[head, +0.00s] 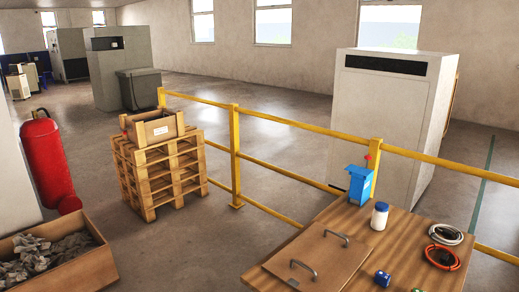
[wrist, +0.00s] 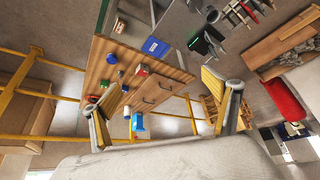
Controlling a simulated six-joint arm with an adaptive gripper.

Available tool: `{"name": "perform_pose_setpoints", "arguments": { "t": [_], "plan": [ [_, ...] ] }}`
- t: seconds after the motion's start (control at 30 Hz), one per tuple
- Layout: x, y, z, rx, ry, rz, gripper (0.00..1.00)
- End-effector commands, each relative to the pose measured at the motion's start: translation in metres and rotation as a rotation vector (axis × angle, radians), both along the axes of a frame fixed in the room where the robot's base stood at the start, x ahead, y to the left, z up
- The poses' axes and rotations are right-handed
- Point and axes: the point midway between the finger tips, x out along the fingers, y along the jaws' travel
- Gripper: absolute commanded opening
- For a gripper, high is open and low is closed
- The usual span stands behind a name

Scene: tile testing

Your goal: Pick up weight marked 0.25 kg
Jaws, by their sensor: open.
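Several small blocks or weights lie on the wooden table (head: 408,222); no 0.25 kg marking can be read on any of them. A small blue object (head: 382,279) shows at the table's near edge in the head view. My gripper (wrist: 160,103) is open, with its fingers wide apart and nothing between them. It appears well away from the table and is not in the head view.
The table also bears a handled wooden board (head: 318,258), a blue device (head: 360,185), a white bottle (head: 380,216) and cable coils (head: 445,235). A blue box (wrist: 155,47) shows in the wrist view. A yellow railing (head: 235,150) runs behind the table.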

Motion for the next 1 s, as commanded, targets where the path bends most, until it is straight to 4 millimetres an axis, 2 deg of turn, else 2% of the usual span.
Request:
{"name": "perform_pose_setpoints", "arguments": {
  "t": [0.03,0.13,0.63,0.77,1.0],
  "plan": [
    [0.0,0.0,0.0,0.0,0.0,0.0,0.69],
    [0.0,0.0,0.0,0.0,0.0,0.0,0.44],
    [0.006,-0.003,0.0,-0.007,-0.005,-0.006,0.44],
    [0.02,-0.011,0.001,-0.024,-0.016,-0.017,0.44],
    [0.062,-0.036,0.0,-0.078,-0.053,-0.047,0.44]
  ]
}}
